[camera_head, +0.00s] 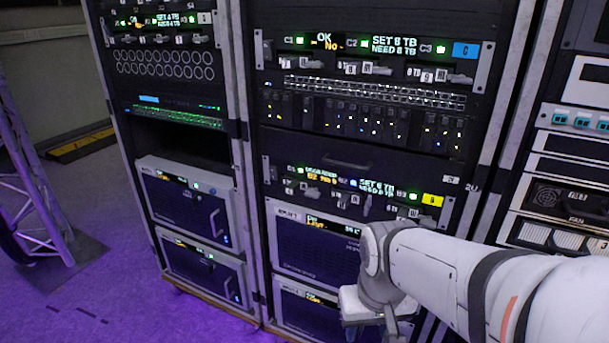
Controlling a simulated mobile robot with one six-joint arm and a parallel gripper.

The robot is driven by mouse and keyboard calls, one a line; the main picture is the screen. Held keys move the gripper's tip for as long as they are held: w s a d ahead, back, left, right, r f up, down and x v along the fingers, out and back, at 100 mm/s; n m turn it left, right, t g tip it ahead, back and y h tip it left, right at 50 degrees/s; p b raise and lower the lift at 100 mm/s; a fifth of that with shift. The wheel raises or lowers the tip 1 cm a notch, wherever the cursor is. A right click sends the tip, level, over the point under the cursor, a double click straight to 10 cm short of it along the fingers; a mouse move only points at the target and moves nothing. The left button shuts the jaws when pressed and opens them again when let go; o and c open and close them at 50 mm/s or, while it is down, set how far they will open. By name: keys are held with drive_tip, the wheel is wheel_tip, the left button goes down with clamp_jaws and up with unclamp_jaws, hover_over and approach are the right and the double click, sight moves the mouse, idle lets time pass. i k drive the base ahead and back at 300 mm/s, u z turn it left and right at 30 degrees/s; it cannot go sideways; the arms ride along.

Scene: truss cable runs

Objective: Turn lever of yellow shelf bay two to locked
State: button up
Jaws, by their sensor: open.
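The yellow-tagged shelf (432,200) is a dark panel in the middle rack, with small displays and a row of bays. Bay two's lever (367,204) is a small pale handle near the middle of this row and looks close to upright. The lever to its right (408,212) lies nearer to level. The lettering by the bays is too small to read surely. My gripper (372,329) is at the bottom edge, below and in front of the shelf, partly cut off by the frame. It is open and apart from the lever, with nothing seen in it.
A blue-tagged shelf (466,50) with similar levers is higher in the same rack. Handled drawer units (188,208) fill the lower left rack, and another rack (560,165) stands at right. A truss (35,190) stands at far left. Purple floor (115,295) is open between.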

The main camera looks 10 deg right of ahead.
sight(368, 204)
drive_tip(key=u, duration=1.55)
drive_tip(key=k, duration=1.25)
drive_tip(key=z, duration=0.3)
drive_tip(key=i, duration=0.95)
